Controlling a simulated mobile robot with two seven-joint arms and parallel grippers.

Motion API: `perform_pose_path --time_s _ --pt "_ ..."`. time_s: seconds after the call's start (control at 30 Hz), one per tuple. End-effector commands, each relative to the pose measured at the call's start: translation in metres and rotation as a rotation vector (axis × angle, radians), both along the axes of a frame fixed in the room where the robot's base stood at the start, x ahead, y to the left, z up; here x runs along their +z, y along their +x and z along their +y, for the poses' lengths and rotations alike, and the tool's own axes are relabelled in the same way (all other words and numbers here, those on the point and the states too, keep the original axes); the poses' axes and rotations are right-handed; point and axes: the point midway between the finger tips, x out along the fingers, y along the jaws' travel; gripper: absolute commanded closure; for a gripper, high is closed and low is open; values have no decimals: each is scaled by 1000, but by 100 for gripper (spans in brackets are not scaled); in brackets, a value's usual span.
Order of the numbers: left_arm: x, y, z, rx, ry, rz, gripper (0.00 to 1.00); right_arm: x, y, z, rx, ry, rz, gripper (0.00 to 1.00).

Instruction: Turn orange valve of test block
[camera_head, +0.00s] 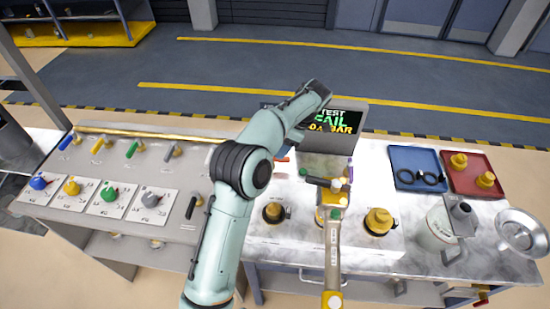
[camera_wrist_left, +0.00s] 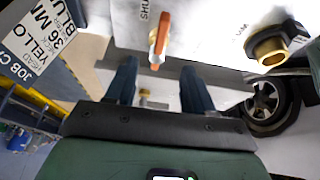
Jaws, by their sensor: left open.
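In the left wrist view, the orange valve handle (camera_wrist_left: 160,40) sticks out from a pale panel (camera_wrist_left: 210,28), which I take for the test block, beside partly cut-off lettering that begins "SHU". My left gripper (camera_wrist_left: 158,70) is open, its two dark fingers apart. The handle appears between and just beyond the fingertips; I cannot tell whether they touch it. In the head view, my left arm reaches over the bench and its fingers are mostly hidden. A small orange-red piece (camera_head: 283,159) beside the arm may be the handle. My right gripper is not in view.
Brass-topped fittings (camera_head: 379,221), a blue tray (camera_head: 418,155), a red tray (camera_head: 468,190), and a metal bowl (camera_head: 521,234) are to the right.

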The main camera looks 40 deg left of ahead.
Motion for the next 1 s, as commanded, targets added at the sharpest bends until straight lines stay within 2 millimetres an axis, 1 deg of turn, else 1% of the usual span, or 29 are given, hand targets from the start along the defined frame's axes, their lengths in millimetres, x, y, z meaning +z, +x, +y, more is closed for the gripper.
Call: perform_pose_path --time_s 0.03,0.1,0.2,0.3,0.4,0.5,0.77,0.8,0.87,0.9,0.93,0.97,1.0 --pt "-15 -4 5 1 0 6 47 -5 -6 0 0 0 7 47" --pt "-27 -7 9 0 0 5 47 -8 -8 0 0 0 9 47" --pt "-43 -9 15 1 -1 2 47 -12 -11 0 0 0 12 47" --pt "-54 -11 20 0 0 1 47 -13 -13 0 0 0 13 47" --pt "-62 -12 23 0 0 1 47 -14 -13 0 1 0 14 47" --pt "-65 -13 24 0 -1 0 47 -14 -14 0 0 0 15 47" --pt "-66 -13 24 0 0 -1 47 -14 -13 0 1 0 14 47" --pt "-66 -13 24 0 0 -1 53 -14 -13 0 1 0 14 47" --pt "-66 -13 24 0 0 -1 73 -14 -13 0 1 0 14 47" --pt "-66 -13 24 0 0 -1 86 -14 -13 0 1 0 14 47" --pt "-66 -13 24 0 0 -1 96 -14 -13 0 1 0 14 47" --pt "-66 -13 24 0 0 -1 100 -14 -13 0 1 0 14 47" --pt "-66 -13 24 0 0 -1 100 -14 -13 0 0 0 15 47"
